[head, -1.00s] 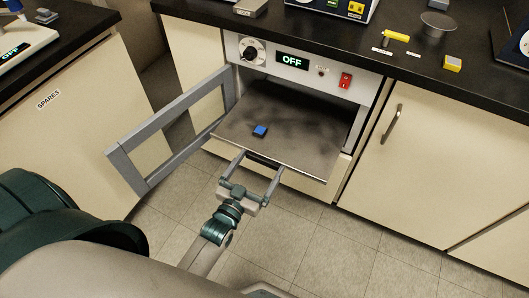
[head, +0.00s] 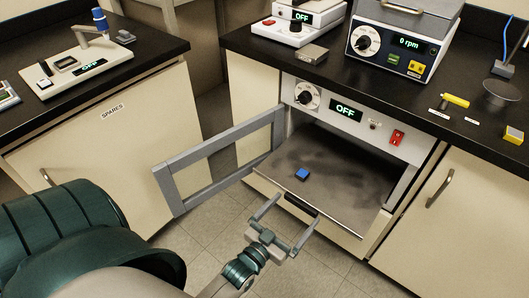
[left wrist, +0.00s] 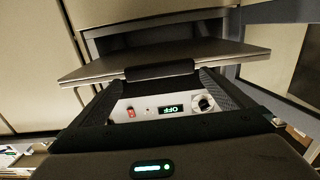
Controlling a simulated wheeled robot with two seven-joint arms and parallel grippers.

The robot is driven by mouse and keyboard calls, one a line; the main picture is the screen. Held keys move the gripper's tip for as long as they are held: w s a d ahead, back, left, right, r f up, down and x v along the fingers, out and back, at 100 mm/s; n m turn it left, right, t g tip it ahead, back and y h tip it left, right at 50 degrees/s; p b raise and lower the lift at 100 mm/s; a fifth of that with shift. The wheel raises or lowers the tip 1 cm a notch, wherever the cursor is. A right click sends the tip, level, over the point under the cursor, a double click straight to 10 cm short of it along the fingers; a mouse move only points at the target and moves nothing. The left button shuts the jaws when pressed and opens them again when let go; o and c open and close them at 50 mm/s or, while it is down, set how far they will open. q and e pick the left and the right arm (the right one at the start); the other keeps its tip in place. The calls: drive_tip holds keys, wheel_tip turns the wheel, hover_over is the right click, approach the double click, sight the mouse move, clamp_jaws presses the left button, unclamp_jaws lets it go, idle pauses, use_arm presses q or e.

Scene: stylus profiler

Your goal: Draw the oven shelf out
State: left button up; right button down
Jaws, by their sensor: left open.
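The oven (head: 348,111) is set under the bench, its door (head: 216,160) swung open to the left. The grey metal shelf (head: 335,185) sticks out past the oven front, with a small blue block (head: 302,174) lying on it. A dark handle (head: 301,205) is at the shelf's front edge. My left gripper (head: 297,209) is open in front of the shelf, its fingers on either side of the handle. In the left wrist view the handle (left wrist: 160,69) lies between the open fingertips, apart from both. My right gripper is not in view.
The oven display reads OFF, beside a red switch (head: 397,137). The open door's frame stands close to the left of my gripper. Cabinets flank the oven on both sides. The tiled floor (head: 325,265) in front is clear.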

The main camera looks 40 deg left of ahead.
use_arm(q)
drive_tip(key=s, duration=1.6)
drive_tip(key=shift+s+a, duration=0.2)
drive_tip(key=shift+a, duration=0.1)
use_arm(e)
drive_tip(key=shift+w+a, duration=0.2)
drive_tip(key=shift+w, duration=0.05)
use_arm(q)
drive_tip(key=shift+f, duration=0.1)
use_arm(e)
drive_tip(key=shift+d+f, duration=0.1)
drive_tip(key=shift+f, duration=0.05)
use_arm(q)
drive_tip(key=s+d+f+m+g+p, duration=0.1)
drive_tip(key=f+g+p, duration=0.4)
drive_tip(key=f, duration=0.8)
drive_tip(key=s+d+f+m+g+p, duration=0.1)
drive_tip(key=s+d+f+g+p, duration=0.3)
drive_tip(key=f, duration=0.9)
drive_tip(key=g+p, duration=0.2)
drive_tip(key=g, duration=0.1)
drive_tip(key=shift+g+h, duration=0.3)
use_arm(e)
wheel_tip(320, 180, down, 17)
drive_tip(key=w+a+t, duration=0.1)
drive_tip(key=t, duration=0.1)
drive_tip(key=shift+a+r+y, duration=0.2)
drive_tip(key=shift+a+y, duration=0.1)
